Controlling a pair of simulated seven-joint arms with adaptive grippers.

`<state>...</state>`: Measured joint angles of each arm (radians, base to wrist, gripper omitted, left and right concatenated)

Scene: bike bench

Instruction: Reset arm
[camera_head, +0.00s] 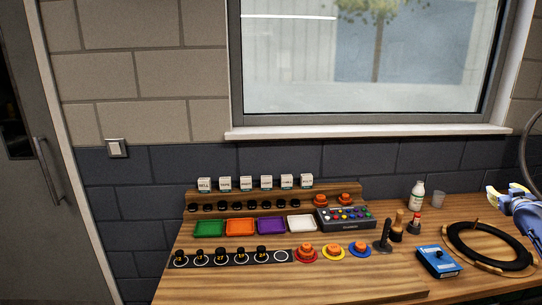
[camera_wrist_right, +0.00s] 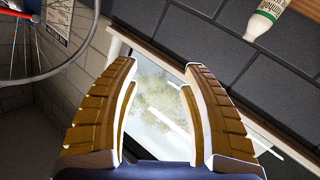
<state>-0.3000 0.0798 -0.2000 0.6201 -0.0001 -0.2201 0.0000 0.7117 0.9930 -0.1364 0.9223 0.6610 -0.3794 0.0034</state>
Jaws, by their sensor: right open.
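My right gripper (camera_head: 512,190) is at the right edge of the head view, above the bench and near the black tyre ring. In the right wrist view its two yellow-brown ribbed fingers (camera_wrist_right: 160,75) stand apart with nothing between them. Behind the fingers, that view shows the window and the dark wall. My left gripper is not in the head view.
The wooden bench (camera_head: 215,285) holds colored trays (camera_head: 209,227), a button box (camera_head: 345,218), a blue box (camera_head: 438,261), a black tyre ring (camera_head: 489,245) and a white bottle (camera_head: 417,195). A bicycle wheel (camera_wrist_right: 70,66) shows at the upper left of the wrist view. The bench's front left is clear.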

